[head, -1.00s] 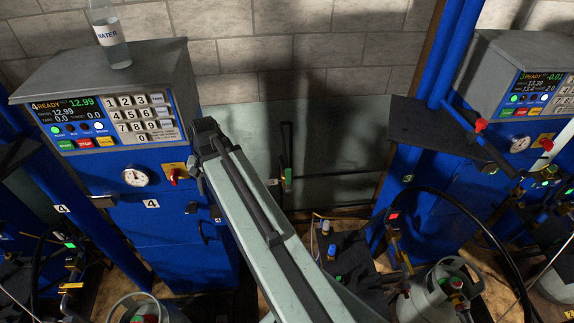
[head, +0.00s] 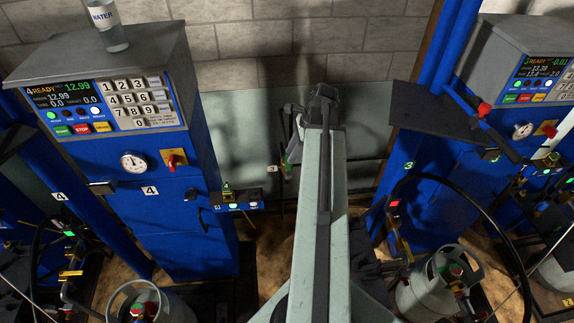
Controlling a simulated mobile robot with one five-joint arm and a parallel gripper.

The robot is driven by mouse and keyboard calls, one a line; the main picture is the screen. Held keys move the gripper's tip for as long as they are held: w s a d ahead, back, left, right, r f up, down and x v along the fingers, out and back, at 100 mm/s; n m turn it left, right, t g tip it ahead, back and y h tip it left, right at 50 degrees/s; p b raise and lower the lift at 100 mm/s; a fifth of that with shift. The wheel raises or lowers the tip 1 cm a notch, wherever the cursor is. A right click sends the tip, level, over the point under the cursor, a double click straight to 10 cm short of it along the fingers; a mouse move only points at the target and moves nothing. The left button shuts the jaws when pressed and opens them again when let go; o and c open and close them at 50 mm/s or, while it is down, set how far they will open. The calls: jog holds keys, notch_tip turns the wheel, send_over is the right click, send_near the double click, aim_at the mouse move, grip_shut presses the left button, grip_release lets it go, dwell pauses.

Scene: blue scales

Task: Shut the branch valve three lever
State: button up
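My pale arm reaches up the middle of the head view and ends in a dark joint just right of this fitting. The arm hides part of the fitting's right side. I cannot tell how its lever is turned, or whether my arm touches it.
A blue scale cabinet marked 4 (head: 165,220) stands left, with a water bottle (head: 110,30) on top. Another blue scale (head: 505,80) and a gas cylinder (head: 440,285) are right, with black hoses nearby.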

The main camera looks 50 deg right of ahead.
aim_at(286, 164)
jog(key=b+x, duration=0.5)
jog(key=x, duration=0.1)
jog(key=shift+f, duration=0.25)
jog(key=shift+r, duration=0.1)
grip_shut()
dwell(0.8)
